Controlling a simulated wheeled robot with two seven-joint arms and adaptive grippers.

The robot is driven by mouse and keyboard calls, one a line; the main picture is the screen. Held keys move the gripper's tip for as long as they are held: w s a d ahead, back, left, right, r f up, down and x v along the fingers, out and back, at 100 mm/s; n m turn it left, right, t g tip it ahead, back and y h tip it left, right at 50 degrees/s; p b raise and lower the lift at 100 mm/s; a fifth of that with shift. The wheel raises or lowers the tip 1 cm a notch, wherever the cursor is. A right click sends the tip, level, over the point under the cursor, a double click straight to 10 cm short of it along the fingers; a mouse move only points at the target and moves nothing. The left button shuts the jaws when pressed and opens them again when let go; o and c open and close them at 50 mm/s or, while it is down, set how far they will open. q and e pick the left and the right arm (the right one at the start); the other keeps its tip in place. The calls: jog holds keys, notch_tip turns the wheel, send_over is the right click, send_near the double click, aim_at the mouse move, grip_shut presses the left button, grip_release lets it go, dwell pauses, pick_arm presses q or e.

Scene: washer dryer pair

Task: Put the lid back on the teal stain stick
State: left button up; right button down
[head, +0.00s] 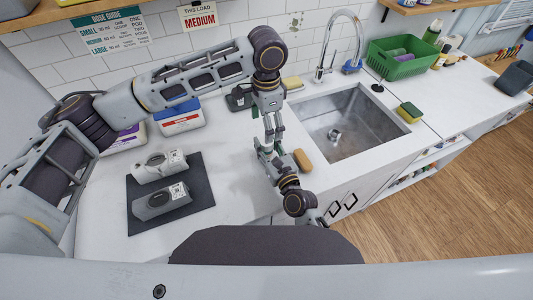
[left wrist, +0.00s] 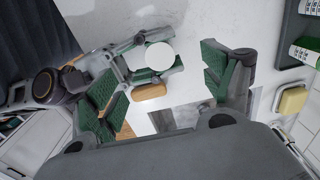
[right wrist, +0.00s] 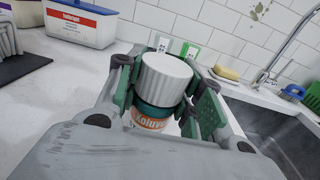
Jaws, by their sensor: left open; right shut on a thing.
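My right gripper (right wrist: 163,95) is shut on the teal stain stick (right wrist: 148,120), which stands roughly upright with a printed label. A white ribbed lid (right wrist: 165,78) sits on top of the stick; I cannot tell whether it is fully seated. In the left wrist view the lid (left wrist: 159,56) shows as a white disc from above. My left gripper (left wrist: 168,88) is open, its green-padded fingers apart on either side of the lid's line of sight, not touching it. In the head view the left gripper (head: 272,138) hangs just above the right gripper (head: 271,156), and the stick is hidden.
A dark mat (head: 145,225) with two grey items lies left. Tubs (head: 180,117) stand behind it. The counter between mat and grippers is clear.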

pick_arm(q)
jog(key=shift+r, duration=0.1)
notch_tip(320, 180, up, 12)
dwell(0.8)
pick_arm(e)
jog(key=c, duration=0.9)
grip_release()
jog(key=shift+o, duration=0.2)
jog(key=shift+s, duration=0.15)
jog(key=shift+v, duration=5.85)
jog(key=shift+d, duration=0.1)
